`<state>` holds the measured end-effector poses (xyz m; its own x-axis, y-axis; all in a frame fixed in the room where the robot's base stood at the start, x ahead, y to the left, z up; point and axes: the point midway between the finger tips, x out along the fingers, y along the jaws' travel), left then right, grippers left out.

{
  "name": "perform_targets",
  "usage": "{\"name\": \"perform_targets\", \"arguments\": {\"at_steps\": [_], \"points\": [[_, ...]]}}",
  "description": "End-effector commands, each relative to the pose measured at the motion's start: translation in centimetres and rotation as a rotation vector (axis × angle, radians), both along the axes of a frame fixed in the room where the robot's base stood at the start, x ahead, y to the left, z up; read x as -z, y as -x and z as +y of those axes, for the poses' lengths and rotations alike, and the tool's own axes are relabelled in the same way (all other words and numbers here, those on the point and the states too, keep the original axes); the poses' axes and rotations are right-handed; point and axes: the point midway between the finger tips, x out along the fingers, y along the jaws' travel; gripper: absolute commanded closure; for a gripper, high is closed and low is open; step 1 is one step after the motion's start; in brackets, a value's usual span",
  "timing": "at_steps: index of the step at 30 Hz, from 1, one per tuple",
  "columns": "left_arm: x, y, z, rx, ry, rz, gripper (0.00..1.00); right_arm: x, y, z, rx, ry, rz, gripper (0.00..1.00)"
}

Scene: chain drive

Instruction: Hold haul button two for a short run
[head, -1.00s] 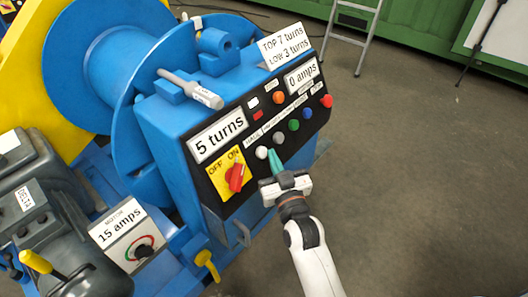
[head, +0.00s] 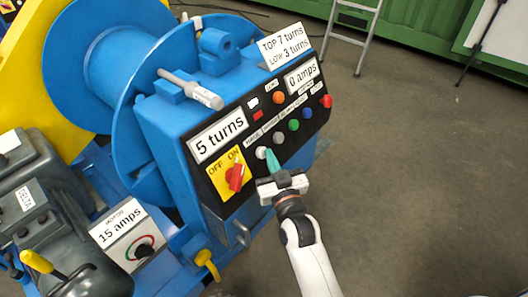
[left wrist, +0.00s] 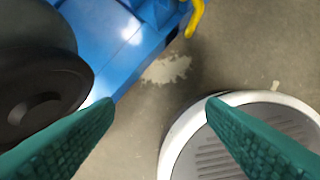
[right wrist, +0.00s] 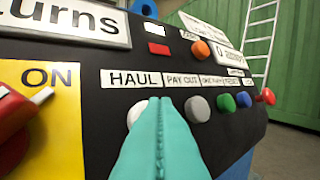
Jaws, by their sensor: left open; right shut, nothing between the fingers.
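The dark control panel (head: 262,135) on the blue winch housing carries a row of round buttons. The white button (head: 261,152) is at the left end, under the HAUL label (right wrist: 135,79) in the right wrist view. My right gripper (head: 268,151) is shut and empty, its green tips at or just beside the white button. In the right wrist view the fingers partly cover the white button (right wrist: 136,113); I cannot tell whether they touch it. The turns display (head: 217,136) reads 5 turns, the amps display (head: 301,75) 0 amps. My left gripper (left wrist: 160,105) is open and empty above the floor.
A grey button (head: 278,138), then green, blue and red ones, sit close to the right. The red OFF/ON switch (head: 235,177) is left of the white button. A motor box (head: 121,232) reads 15 amps. The floor at right is clear.

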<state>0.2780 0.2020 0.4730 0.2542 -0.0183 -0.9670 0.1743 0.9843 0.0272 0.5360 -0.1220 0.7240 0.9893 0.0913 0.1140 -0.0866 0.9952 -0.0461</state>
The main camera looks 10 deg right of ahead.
Motion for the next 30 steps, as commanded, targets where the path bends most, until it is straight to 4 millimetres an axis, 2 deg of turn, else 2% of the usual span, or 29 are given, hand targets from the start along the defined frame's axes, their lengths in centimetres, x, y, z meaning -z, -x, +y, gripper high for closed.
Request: {"name": "perform_targets", "arguments": {"at_steps": [30], "points": [[-0.68,-0.14,-0.03,-0.001,0.001,-0.006,0.35,0.43,-0.66,0.51,0.0,0.0,0.001,1.0]]}}
